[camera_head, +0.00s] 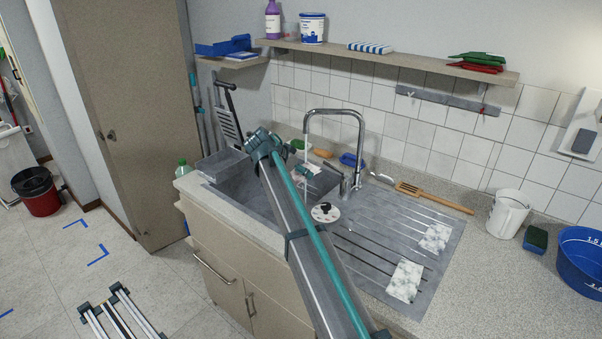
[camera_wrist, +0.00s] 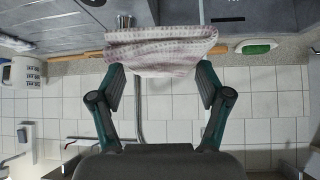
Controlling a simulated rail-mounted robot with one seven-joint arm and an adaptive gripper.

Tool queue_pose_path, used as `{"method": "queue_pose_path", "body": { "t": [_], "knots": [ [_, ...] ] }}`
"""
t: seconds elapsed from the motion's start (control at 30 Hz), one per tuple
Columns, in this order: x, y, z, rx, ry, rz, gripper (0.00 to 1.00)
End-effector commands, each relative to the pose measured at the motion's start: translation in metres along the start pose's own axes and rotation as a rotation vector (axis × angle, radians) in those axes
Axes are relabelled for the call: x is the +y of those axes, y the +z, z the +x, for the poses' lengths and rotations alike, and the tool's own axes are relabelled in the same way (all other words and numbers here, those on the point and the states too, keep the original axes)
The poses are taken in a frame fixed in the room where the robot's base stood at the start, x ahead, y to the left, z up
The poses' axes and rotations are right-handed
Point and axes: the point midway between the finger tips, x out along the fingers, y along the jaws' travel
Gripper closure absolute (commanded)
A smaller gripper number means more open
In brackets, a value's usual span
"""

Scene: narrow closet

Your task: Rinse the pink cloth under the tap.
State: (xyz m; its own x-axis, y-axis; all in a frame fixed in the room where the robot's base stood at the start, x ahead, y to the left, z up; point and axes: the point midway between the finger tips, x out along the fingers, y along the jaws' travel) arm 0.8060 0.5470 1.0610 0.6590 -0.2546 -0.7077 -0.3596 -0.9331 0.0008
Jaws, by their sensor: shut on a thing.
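My gripper (camera_wrist: 161,72) is shut on the folded pink cloth (camera_wrist: 160,42), a pale pink and white waffle-weave bundle lying across both fingertips in the wrist view. The tap's pipe also shows behind the cloth in the wrist view (camera_wrist: 139,118).
Two speckled cloths (camera_head: 405,282) lie on the ribbed drainer (camera_head: 375,240). A shelf (camera_head: 390,62) runs above the tap.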

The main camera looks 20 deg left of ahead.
Motion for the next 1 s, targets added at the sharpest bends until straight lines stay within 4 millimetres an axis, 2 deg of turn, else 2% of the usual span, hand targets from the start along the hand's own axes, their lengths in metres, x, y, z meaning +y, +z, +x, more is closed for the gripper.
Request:
{"method": "queue_pose_path", "body": {
  "t": [1.0],
  "knots": [
    [-0.074,-0.022,0.047,0.000,0.000,0.001,0.62]
  ]
}}
